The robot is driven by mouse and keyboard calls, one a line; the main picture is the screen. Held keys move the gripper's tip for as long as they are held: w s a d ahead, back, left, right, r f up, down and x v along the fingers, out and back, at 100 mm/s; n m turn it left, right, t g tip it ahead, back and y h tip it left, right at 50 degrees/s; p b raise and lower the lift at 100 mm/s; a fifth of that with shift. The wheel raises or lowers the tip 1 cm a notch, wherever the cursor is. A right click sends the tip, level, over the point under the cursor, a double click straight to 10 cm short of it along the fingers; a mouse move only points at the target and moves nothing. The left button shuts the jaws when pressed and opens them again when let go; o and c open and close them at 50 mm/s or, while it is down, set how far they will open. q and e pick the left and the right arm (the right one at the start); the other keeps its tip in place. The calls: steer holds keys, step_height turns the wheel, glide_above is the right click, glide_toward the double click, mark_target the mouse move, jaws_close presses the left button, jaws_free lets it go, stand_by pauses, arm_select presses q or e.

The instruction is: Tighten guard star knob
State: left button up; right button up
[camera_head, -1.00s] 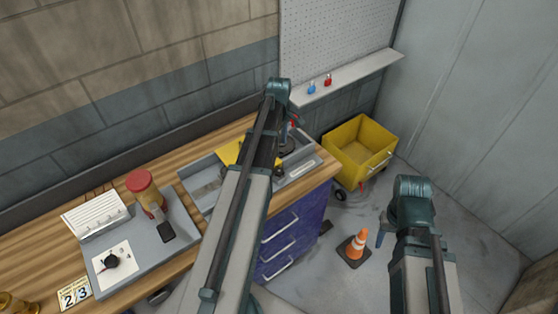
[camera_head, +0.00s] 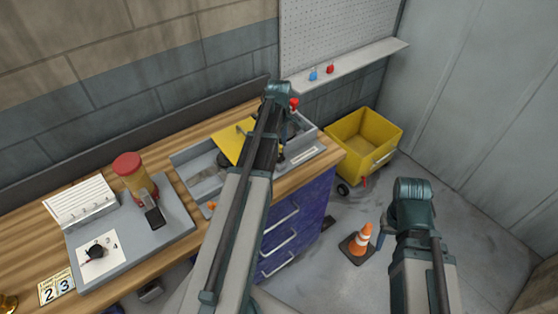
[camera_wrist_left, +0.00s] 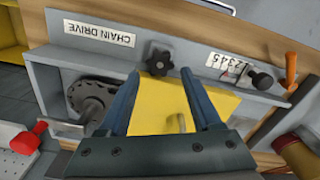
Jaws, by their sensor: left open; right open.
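A black star knob (camera_wrist_left: 158,61) sits on the grey front rail of the chain drive unit, beside the "CHAIN DRIVE" label (camera_wrist_left: 99,33). A yellow guard plate (camera_wrist_left: 212,101) lies behind the knob in the left wrist view; it also shows in the head view (camera_head: 232,143). My left gripper (camera_wrist_left: 160,74) is open and empty, its two blue fingers either side of the knob's line, the knob just beyond the tips. The arm hides the knob in the head view. My right gripper (camera_head: 381,237) hangs far from the bench, mostly hidden by its arm.
An orange handle (camera_wrist_left: 291,70) and a black round knob (camera_wrist_left: 262,80) stand near the rail's right end. A sprocket (camera_wrist_left: 90,97) is left of the fingers. A yellow cart (camera_head: 363,145) and traffic cone (camera_head: 362,240) stand on the floor right of the bench.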

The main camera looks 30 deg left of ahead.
mark_target(279, 156)
arm_select(q)
step_height(279, 156, down, 4)
steer(key=b, duration=0.3)
steer(key=shift+f, duration=0.15)
steer(key=shift+c, duration=0.2)
jaws_close()
